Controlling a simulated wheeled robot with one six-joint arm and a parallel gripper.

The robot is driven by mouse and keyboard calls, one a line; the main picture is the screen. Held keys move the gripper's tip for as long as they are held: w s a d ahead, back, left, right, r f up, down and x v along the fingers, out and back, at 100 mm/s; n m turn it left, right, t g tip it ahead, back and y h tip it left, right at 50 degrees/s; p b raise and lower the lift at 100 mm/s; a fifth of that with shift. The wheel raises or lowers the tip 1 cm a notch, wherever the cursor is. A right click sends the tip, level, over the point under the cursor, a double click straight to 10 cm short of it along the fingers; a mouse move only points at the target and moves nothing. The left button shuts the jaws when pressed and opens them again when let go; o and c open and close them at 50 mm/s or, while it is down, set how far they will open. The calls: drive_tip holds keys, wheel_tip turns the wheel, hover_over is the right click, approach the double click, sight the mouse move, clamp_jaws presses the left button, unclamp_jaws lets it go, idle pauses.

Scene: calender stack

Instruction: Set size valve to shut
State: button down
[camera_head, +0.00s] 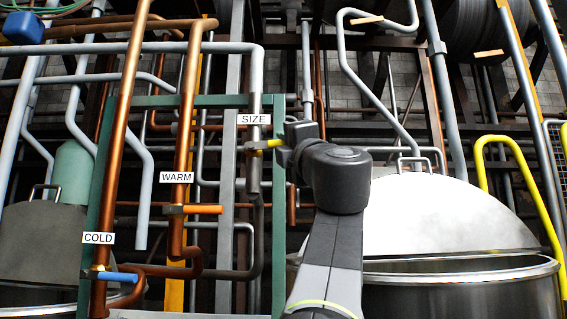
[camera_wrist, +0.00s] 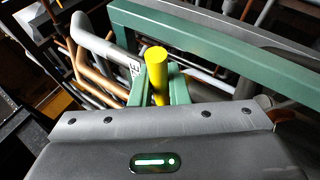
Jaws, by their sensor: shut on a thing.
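The size valve sits on the grey vertical pipe (camera_head: 253,170) under the SIZE label (camera_head: 253,119). Its yellow handle (camera_head: 271,143) points right, roughly level and crosswise to the pipe. My gripper (camera_head: 285,144) comes from the right and is shut on the handle's outer part. In the wrist view the yellow handle (camera_wrist: 156,66) stands between the two fingers of my gripper (camera_wrist: 157,95). The valve body is small and partly dark in the head view, and my gripper hides the handle's end.
The WARM valve's orange handle (camera_head: 203,209) and the COLD valve's blue handle (camera_head: 118,277) both point right on copper pipes. A green frame (camera_head: 279,225) stands close to my arm. A large steel vat (camera_head: 460,290) with a lid is at the right, near a yellow rail (camera_head: 481,165).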

drive_tip(key=shift+f+m+t+h, duration=0.4)
drive_tip(key=shift+m+h, duration=0.1)
drive_tip(key=shift+m, duration=0.2)
drive_tip(key=c, duration=1.4)
unclamp_jaws()
drive_tip(key=shift+r, duration=0.1)
drive_tip(key=b+v, duration=0.3)
drive_tip(key=v, duration=1.1)
drive_tip(key=shift+w+b, duration=0.1)
drive_tip(key=shift+b, duration=0.25)
drive_tip(key=shift+w, duration=0.1)
drive_tip(key=p+x, duration=0.3)
drive_tip(key=x, duration=1)
drive_tip(key=shift+w+a+r, duration=0.15)
drive_tip(key=shift+w+r, duration=0.05)
drive_tip(key=shift+r, duration=0.1)
